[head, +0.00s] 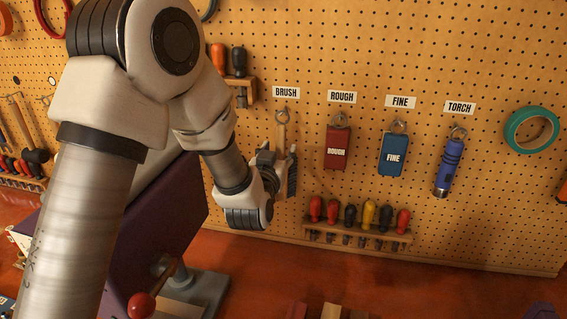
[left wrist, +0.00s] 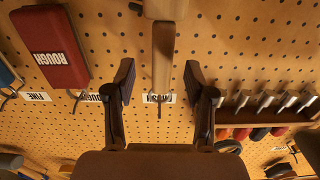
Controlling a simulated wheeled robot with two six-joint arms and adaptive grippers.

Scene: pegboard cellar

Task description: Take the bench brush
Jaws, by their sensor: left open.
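The bench brush hangs on the pegboard under the BRUSH label; its wooden handle (head: 281,134) shows above my left gripper (head: 276,163), and dark bristles show beside it. My arm and gripper hide much of the brush. In the left wrist view, which is upside down, the pale wooden brush (left wrist: 163,55) runs down from the top edge, its handle end by the hook. My open left gripper (left wrist: 158,80) has one finger on each side of the handle, with gaps on both sides. My right gripper is not in view.
A red ROUGH block (head: 338,148), a blue FINE block (head: 393,155) and a blue torch (head: 449,168) hang to the right. A rack of screwdrivers (head: 358,232) sits below them. A purple machine (head: 180,205) stands below my left arm.

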